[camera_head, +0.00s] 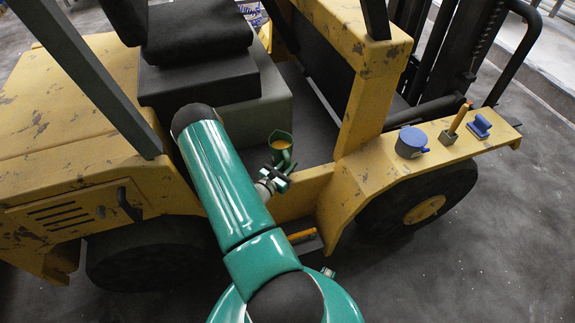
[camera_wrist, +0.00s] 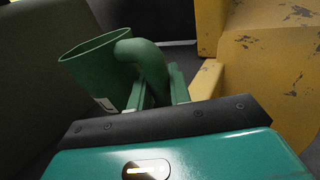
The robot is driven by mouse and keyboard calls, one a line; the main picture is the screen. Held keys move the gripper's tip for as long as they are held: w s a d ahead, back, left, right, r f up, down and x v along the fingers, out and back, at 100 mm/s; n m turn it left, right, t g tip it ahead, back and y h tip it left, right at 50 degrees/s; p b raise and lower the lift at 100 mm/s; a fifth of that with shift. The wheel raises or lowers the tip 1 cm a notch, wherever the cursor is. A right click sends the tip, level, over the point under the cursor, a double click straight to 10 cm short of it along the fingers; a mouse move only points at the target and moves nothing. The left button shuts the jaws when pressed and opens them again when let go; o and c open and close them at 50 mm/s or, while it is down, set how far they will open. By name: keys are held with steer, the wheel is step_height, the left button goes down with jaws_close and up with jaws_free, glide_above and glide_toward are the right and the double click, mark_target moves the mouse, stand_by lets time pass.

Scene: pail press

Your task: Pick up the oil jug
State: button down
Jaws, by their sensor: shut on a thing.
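The oil jug (camera_head: 281,143) is green with a wide open mouth, and yellowish oil shows inside it in the head view. It is over the dark floor of the forklift's cab, beside the seat base. In the wrist view the jug (camera_wrist: 98,65) leans a little to the left, with its curved handle toward me. My gripper (camera_head: 272,180) reaches in from the cab's open side. Its fingers (camera_wrist: 160,92) are shut on the jug's handle. The jug's base is mostly hidden, so I cannot tell whether it touches the floor.
The yellow forklift (camera_head: 365,90) surrounds the jug, with a seat (camera_head: 195,40) behind and a post to the right. On the front fender stand a blue round tin (camera_head: 411,141), a small holder with a pencil-like stick (camera_head: 453,125) and a blue brush-like thing (camera_head: 480,126).

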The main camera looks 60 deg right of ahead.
steer(key=s+a+r, duration=0.3)
steer(key=a+r, duration=0.9)
steer(key=a, duration=0.1)
steer(key=shift+s+a, duration=0.3)
steer(key=shift+a, duration=0.1)
